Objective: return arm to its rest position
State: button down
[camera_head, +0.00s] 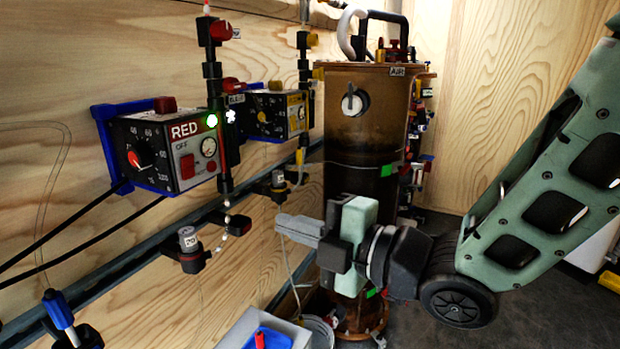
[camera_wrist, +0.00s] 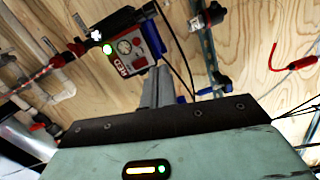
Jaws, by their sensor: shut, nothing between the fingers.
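My gripper (camera_head: 290,226) is shut and empty. In the head view it points left, toward the plywood wall, in front of the lower part of the brown cylinder. My green arm comes in from the right edge. In the wrist view the closed grey fingers (camera_wrist: 158,88) point up toward the box labelled RED (camera_wrist: 125,45), which appears tilted. In the head view the RED box (camera_head: 170,145) is on the wall, up and left of the fingertips, with a lit green light. The fingers look apart from it.
A tall brown cylinder (camera_head: 355,130) labelled AIR stands close behind my gripper. A second control box (camera_head: 275,115) is on the wall beyond the RED one. Dark floor (camera_head: 530,315) shows at the lower right.

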jog(key=s+d+f+m+g+h, duration=0.2)
jog(key=s+d+f+m+h, duration=0.1)
jog(key=d+f+m+h, duration=0.7)
jog(key=s+d+m+g+h, duration=0.55)
jog(key=s+d+m, duration=0.4)
jog(key=s, duration=0.35)
notch_tip(320, 180, up, 13)
jog(key=m+p, duration=0.1)
jog(key=p, duration=1.2)
jog(key=shift+s+a+g, duration=0.25)
jog(key=shift+s+g, duration=0.05)
jog(key=shift+g, duration=0.05)
